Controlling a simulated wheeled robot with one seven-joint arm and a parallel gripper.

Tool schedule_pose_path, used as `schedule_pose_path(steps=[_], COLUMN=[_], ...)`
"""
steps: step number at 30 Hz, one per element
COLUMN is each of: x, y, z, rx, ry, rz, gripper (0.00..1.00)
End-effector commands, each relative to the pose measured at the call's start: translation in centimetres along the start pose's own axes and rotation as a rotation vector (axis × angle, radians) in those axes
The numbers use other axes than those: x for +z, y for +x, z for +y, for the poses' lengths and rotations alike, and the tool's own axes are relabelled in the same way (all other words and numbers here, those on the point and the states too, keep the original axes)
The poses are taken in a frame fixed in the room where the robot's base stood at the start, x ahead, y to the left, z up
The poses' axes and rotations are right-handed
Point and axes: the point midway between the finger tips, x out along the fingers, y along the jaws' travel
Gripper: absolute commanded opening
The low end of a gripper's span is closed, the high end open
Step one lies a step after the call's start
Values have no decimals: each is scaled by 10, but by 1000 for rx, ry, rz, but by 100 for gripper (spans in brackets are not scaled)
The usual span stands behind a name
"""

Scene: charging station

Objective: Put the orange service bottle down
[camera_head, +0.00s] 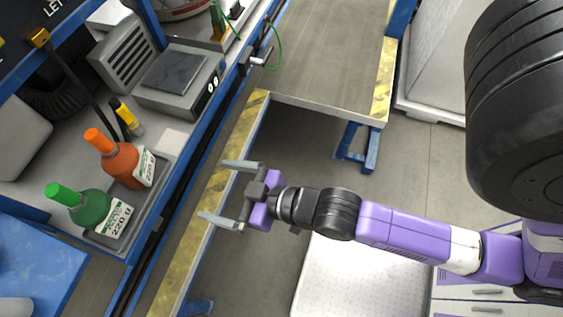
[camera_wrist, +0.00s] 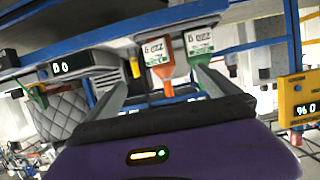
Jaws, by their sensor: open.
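The orange service bottle (camera_head: 122,163) stands in a grey tray (camera_head: 124,232) on the bench at the left in the head view, its white label facing the bench edge. It also shows in the wrist view (camera_wrist: 163,71), upside down in the picture, between the open fingers. A green bottle (camera_head: 90,209) stands beside it in the same tray and shows in the wrist view (camera_wrist: 200,57). My gripper (camera_head: 230,192) is open and empty. It is to the right of the bottles, apart from them, near the yellow-and-black edge strip.
A yellow tube (camera_head: 127,116) and a grey scale-like device (camera_head: 178,80) are on the bench beyond the bottles. A blue surface (camera_head: 35,265) is at the near left. A striped frame edge (camera_head: 215,185) runs below my gripper. Open floor (camera_head: 425,165) lies to the right.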

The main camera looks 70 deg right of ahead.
Motion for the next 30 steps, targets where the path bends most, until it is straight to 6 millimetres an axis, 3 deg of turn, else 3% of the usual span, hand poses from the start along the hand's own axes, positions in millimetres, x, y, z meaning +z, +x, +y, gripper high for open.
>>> schedule_pose_path(steps=[1, 6, 12, 18, 30], x=[8, 9, -3, -12, -12], y=[-23, -89, -145, -166, -167], z=[0, 2, 3, 4, 4], rx=[0, 1, -1, -2, -2], ry=[0, -3, -7, -9, -9], rz=[-5, 20, 46, 60, 62], gripper=[100, 100, 100, 100, 100])
